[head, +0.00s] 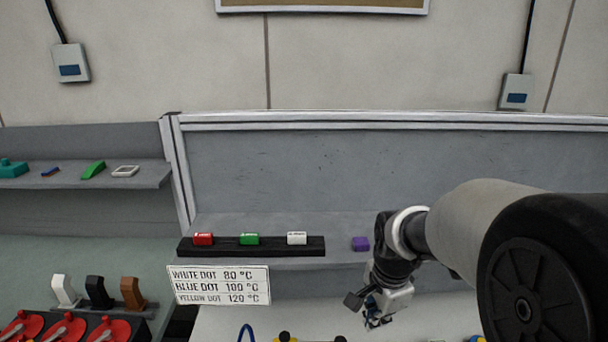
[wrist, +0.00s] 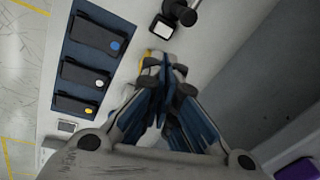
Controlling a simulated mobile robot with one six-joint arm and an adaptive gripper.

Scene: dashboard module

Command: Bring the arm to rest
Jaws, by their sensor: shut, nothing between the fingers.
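My gripper (head: 376,318) hangs low at the lower right of the head view, in front of the shelf, at the end of my bent arm. In the wrist view my gripper (wrist: 163,88) has its fingers together, with nothing held between them. Below it in the wrist view is a pale work surface (wrist: 205,22). The fingers hide part of that surface and a small yellow part beside them.
A blue panel (wrist: 78,88) with black, dotted modules lies left of the fingers. A purple block (head: 360,243) stands on the shelf near my arm. Red, green and white blocks sit on a black rail (head: 275,250). A temperature sign (head: 220,285) hangs below.

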